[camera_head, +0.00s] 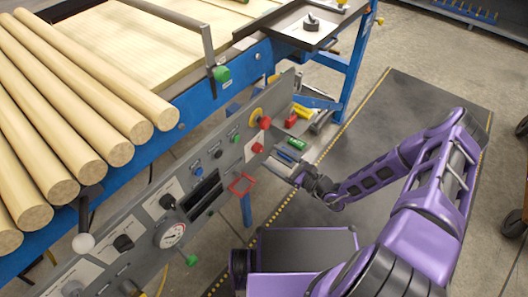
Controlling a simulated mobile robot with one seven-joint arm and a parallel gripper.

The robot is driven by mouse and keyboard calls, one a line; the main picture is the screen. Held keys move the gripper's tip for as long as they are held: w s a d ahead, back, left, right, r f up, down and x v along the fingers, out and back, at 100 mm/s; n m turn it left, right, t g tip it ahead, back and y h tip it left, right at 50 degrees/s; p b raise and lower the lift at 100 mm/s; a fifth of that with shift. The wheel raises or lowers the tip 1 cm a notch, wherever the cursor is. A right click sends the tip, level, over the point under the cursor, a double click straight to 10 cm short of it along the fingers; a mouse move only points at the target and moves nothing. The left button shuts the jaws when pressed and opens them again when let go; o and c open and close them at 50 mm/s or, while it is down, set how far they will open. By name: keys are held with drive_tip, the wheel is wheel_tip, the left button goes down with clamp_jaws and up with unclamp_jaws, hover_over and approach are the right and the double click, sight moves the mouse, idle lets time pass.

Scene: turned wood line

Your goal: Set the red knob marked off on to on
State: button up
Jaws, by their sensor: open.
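The grey control panel (222,160) runs diagonally along the front of the blue-framed wood table. Two red knobs sit near its far end: an upper one (265,122) beside a yellow disc and a lower one (257,148) on a pale label plate. The lettering is too small to read, so I cannot tell which is marked off and on, or how either is turned. My gripper (299,178) is open, to the right of and lower than both knobs, apart from them.
Round wood bars (75,110) lie on the table. The dark floor mat (400,110) is clear.

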sight(262, 150)
drive_tip(key=shift+x, duration=2.2)
drive_tip(key=shift+c, duration=0.3)
clamp_jaws()
